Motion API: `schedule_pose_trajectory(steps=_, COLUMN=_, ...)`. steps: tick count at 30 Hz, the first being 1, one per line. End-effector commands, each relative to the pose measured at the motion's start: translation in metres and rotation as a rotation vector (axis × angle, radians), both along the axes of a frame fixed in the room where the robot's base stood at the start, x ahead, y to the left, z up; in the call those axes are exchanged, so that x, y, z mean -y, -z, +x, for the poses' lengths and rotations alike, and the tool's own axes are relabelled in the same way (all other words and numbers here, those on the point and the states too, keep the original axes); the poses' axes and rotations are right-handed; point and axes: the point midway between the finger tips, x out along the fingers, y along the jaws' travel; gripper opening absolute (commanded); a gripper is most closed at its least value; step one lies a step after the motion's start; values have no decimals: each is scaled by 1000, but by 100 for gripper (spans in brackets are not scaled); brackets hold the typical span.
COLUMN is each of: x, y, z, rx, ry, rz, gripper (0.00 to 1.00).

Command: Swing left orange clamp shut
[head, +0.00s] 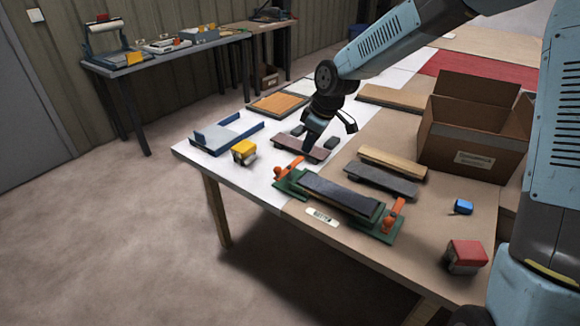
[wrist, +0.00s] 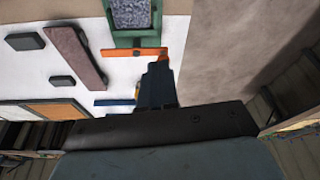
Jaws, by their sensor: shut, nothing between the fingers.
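The left orange clamp (head: 289,168) is at the left end of the green fixture (head: 284,188). Its bar lies across that end, beside the dark board (head: 340,195) and not over it. The right orange clamp (head: 394,214) is at the other end. My gripper (head: 307,151) is shut and empty, pointing down close to the left clamp's far tip. In the wrist view, the clamp bar (wrist: 132,53) lies crosswise at the end of the green fixture (wrist: 132,37), and my fingertips (wrist: 160,66) are at its right end. I cannot tell whether they touch it.
A mauve board (head: 300,148) lies just behind my gripper, with small dark blocks nearby. A yellow block (head: 244,152) and a blue-ended tray (head: 222,136) stand left. Two loose boards lie behind the fixture, with an open cardboard box (head: 465,150) at right.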

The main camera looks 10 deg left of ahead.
Motion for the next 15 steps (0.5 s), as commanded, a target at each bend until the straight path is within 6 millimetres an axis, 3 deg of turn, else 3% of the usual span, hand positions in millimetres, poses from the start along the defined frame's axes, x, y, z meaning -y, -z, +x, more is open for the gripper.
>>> schedule_pose_trajectory(steps=10, x=0, y=1, z=0, rx=0, ry=-1, rz=0, gripper=0)
schedule_pose_trajectory(steps=15, x=-5, y=15, z=0, rx=0, ry=-2, rz=0, gripper=0)
